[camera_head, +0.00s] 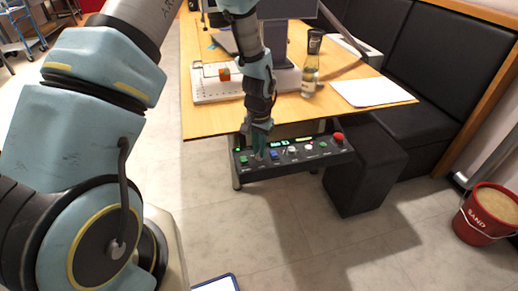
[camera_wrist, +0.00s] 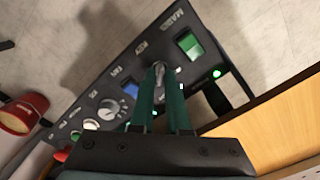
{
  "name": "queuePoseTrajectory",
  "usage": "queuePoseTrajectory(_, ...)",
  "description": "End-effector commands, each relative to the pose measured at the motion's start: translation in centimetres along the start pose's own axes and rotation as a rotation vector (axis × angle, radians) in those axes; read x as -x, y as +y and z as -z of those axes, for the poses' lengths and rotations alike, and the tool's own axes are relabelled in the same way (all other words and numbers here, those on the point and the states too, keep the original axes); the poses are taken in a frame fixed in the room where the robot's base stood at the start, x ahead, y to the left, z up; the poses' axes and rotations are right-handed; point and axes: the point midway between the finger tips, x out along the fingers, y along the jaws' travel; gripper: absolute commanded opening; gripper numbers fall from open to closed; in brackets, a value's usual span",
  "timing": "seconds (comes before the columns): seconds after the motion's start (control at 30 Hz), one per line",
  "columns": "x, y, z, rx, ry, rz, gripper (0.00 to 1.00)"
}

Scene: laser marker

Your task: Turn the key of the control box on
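The control box (camera_head: 300,165) is a dark panel mounted under the front edge of the table, with a row of switches, knobs and lit displays. In the wrist view its face (camera_wrist: 145,50) runs diagonally. A small silver key (camera_wrist: 160,72) shows between my fingertips, partly hidden by them. My gripper (camera_head: 260,154) reaches down to the left part of the panel. In the wrist view its two green fingers (camera_wrist: 164,78) stand on either side of the key with a narrow gap between them. I cannot tell whether they touch it.
A green switch (camera_wrist: 190,43) and a lit green lamp (camera_wrist: 217,73) lie close to the key. A knob (camera_wrist: 109,109) and a red emergency button (camera_head: 338,138) lie farther along. The table (camera_head: 220,120) holds a bottle (camera_head: 311,65) and papers (camera_head: 371,91). A red sand bucket (camera_head: 487,214) stands right.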

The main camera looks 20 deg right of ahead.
Motion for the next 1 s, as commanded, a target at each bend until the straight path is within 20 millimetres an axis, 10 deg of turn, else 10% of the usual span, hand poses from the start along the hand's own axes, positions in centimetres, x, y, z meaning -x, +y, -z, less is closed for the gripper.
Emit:
queuePoseTrajectory(0.2,0.0,0.0,0.0,0.001,-0.001,0.0,0.39)
queuePoseTrajectory(0.53,0.5,0.0,0.0,0.002,0.001,0.0,0.39)
queuePoseTrajectory(1.0,8.7,0.0,0.1,0.002,0.003,0.0,0.39)
